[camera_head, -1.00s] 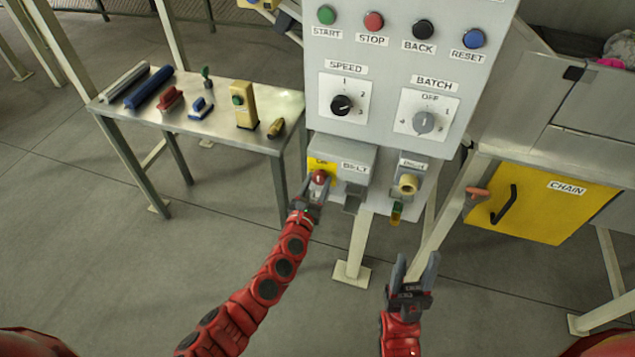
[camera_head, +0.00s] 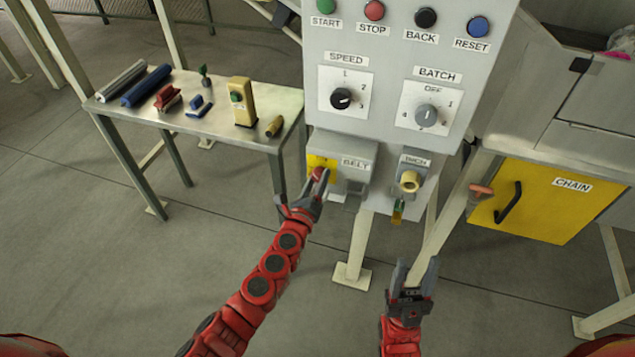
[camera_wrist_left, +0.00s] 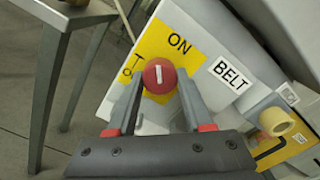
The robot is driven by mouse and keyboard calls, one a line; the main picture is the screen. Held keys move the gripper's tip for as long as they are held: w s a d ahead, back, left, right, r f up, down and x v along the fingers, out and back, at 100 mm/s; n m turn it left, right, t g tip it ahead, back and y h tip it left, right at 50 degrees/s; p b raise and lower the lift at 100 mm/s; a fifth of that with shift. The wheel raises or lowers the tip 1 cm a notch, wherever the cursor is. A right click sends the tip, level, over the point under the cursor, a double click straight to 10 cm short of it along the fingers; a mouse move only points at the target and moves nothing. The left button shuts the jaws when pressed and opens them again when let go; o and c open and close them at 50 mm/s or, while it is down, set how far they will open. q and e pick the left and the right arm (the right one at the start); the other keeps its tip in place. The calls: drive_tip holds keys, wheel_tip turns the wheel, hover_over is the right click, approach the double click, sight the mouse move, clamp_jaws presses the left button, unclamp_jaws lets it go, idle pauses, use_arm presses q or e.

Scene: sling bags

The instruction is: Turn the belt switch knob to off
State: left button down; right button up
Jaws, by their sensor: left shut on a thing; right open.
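The belt switch knob (camera_head: 317,173) is a red round knob with a white mark, on a yellow plate marked ON at the belt box (camera_head: 358,152). In the left wrist view the knob (camera_wrist_left: 159,76) lies between my fingertips, its white mark close to upright in the picture. The BELT label (camera_wrist_left: 231,75) is beside it. My left gripper (camera_head: 319,182) is shut on the knob, with one finger on each side; it also shows in the left wrist view (camera_wrist_left: 158,92). No OFF wording is readable on the plate. My right gripper (camera_head: 418,268) is open and empty, low in front of the panel.
Right of the belt box is a round tan knob (camera_head: 409,182) with a small hanging tag. The grey panel (camera_head: 385,66) above carries buttons and dials. A metal table (camera_head: 180,117) with tools stands at left. A yellow CHAIN door (camera_head: 545,210) is at right.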

use_arm(q)
drive_tip(key=n+b, duration=0.1)
drive_tip(key=n, duration=0.3)
drive_tip(key=shift+n, duration=0.4)
drive_tip(key=n, duration=0.5)
drive_tip(key=shift+b, duration=0.4)
drive_tip(key=shift+c, duration=1.5)
unclamp_jaws()
drive_tip(key=b+v, duration=0.2)
drive_tip(key=v, duration=1.5)
drive_tip(key=shift+s, duration=0.2)
